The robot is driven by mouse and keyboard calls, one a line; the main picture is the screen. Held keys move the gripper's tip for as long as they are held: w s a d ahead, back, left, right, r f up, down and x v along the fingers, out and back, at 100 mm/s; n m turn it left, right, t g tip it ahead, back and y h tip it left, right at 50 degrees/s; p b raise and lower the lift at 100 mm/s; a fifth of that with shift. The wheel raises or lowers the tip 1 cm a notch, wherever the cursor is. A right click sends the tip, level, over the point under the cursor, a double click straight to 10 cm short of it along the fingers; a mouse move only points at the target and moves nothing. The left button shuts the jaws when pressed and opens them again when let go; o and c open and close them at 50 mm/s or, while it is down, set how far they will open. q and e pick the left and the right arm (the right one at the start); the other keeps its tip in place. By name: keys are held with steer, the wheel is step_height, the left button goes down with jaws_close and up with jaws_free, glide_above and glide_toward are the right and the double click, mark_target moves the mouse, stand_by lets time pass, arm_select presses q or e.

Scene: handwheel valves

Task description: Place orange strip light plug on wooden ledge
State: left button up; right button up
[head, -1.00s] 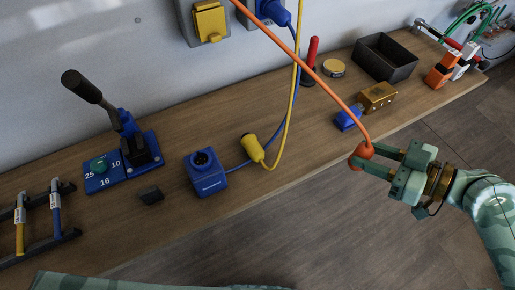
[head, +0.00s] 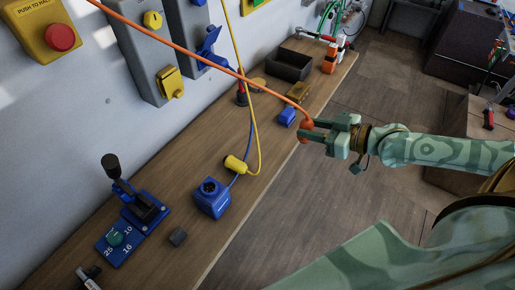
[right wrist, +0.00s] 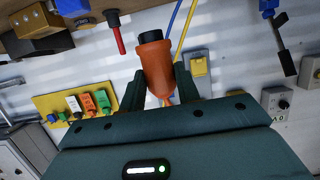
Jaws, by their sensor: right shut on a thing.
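The orange plug (head: 307,127) is at the end of an orange cable (head: 215,62) that runs up to the left. My right gripper (head: 315,132) is shut on the plug, at the front edge of the wooden ledge (head: 160,105). In the right wrist view the plug (right wrist: 154,62) sits between the fingers, its dark end pointing away from the gripper. I cannot tell whether the plug touches the ledge. My left gripper is not in view.
A blue socket box (head: 212,198), a yellow plug (head: 235,164), a blue block (head: 287,117), a brass block (head: 298,93) and a black bin (head: 288,66) stand on the ledge. A lever press (head: 140,208) is at lower left. Bare wood lies between them.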

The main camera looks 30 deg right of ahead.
steer(key=w+a+f+b, duration=0.2)
steer(key=w+a+f, duration=0.2)
steer(key=w+a+f+b, duration=0.3)
steer(key=w+a+f, duration=0.1)
steer(key=w+f, duration=0.1)
steer(key=shift+w+a, duration=0.25)
steer(key=shift+a, duration=0.05)
steer(key=f, duration=0.1)
steer(key=f+b, duration=0.2)
steer(key=f, duration=0.1)
steer(key=shift+w+a+f, duration=0.1)
steer(key=shift+w+a, duration=0.2)
steer(key=o, duration=0.6)
steer(key=shift+f, duration=0.1)
steer(key=o, duration=0.4)
